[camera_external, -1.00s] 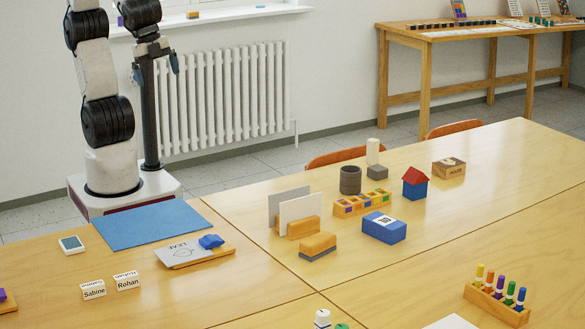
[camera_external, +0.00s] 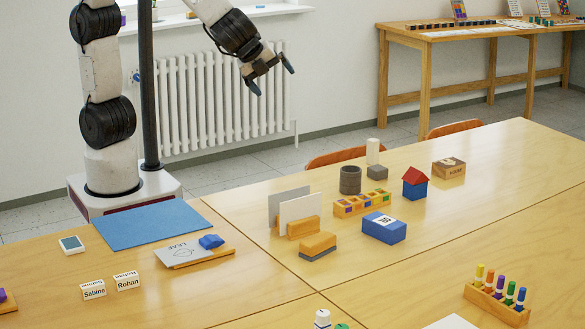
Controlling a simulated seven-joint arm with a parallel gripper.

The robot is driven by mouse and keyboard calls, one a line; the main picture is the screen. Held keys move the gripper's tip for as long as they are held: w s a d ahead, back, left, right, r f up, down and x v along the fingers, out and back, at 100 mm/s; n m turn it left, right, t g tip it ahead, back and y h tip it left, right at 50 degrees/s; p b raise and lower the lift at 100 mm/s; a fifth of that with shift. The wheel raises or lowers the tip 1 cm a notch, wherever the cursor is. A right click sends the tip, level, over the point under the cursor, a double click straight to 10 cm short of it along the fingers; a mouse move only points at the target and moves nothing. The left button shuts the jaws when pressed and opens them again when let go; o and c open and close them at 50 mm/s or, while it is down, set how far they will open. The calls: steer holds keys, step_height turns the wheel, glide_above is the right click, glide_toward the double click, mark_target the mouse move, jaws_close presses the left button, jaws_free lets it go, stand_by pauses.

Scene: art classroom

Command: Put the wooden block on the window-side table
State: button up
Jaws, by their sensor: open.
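A brown wooden block (camera_external: 449,168) with dark print on its faces lies on the long light-wood table (camera_external: 510,160), at its far right part. Two plainer wooden pieces lie nearer: one (camera_external: 303,228) beside the upright cards, and one with a grey underside (camera_external: 318,244) in front of it. I cannot tell for sure which the task names. Which table is the window-side one is also unclear; a separate wooden table (camera_external: 450,37) stands against the back wall. My gripper (camera_external: 272,79) is open and empty, in the air before the radiator, away from all the blocks.
Near the wooden pieces stand a grey and a white card (camera_external: 300,208), a blue box (camera_external: 384,227), a dark cup (camera_external: 350,180) and a red-roofed house (camera_external: 415,183). A blue mat (camera_external: 152,224) lies at left. Chair backs (camera_external: 337,157) rise behind the table. Bare tabletop lies right of the blue box.

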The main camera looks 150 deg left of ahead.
steer(key=w+a+f+m+y, duration=0.1)
steer(key=w+a+f+m, duration=0.2)
steer(key=a, duration=0.7)
steer(key=w+a+f+m+g+y, duration=0.1)
steer(key=w+a+f+y, duration=0.15)
steer(key=a+f, duration=0.45)
steer(key=w+a+f+m, duration=0.2)
steer(key=w+a, duration=0.2)
steer(key=a, duration=0.8)
steer(key=m+y, duration=0.2)
steer(key=m, duration=0.5)
glide_toward(447, 163)
steer(key=shift+s+a+f+t, duration=0.1)
steer(key=shift+a+f+t, duration=0.2)
steer(key=shift+a+f, duration=0.3)
steer(key=shift+a+r+y, duration=0.1)
steer(key=shift+y, duration=0.15)
steer(key=shift+x, duration=1.3)
steer(key=shift+a, duration=0.1)
steer(key=shift+x, duration=2.55)
